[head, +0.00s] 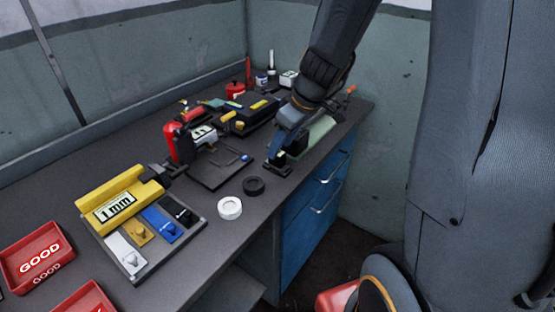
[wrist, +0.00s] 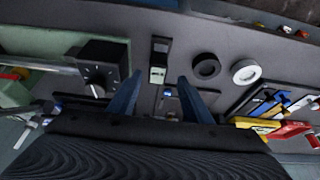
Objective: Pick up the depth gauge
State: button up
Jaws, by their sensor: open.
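A small dark upright device with a pale display, which looks like the depth gauge (wrist: 158,74), stands on the bench between my fingers' directions in the wrist view. In the head view the same dark block (head: 279,164) is at the bench's front edge, partly hidden by my gripper. My gripper (head: 286,146) is just above and beside it. In the wrist view my gripper (wrist: 159,82) shows two blue fingers spread apart, with nothing clasped between them. I cannot tell whether either finger touches the device.
A black ring (head: 254,186) and a white ring (head: 230,208) lie left of the device. A grey tray (head: 134,272) holds a yellow "1mm" block (head: 117,205) and coloured pieces. Red "GOOD" bins (head: 38,258) are at far left. A pale green machine (wrist: 45,45) is close by my gripper.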

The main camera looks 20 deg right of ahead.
aim_at(277, 160)
jog(key=shift+d+p+x, duration=0.15)
jog(key=shift+x, duration=1.3)
jog(key=shift+d+p+x, duration=0.15)
jog(key=shift+x, duration=1.25)
grip_shut()
jog(key=shift+r, duration=0.1)
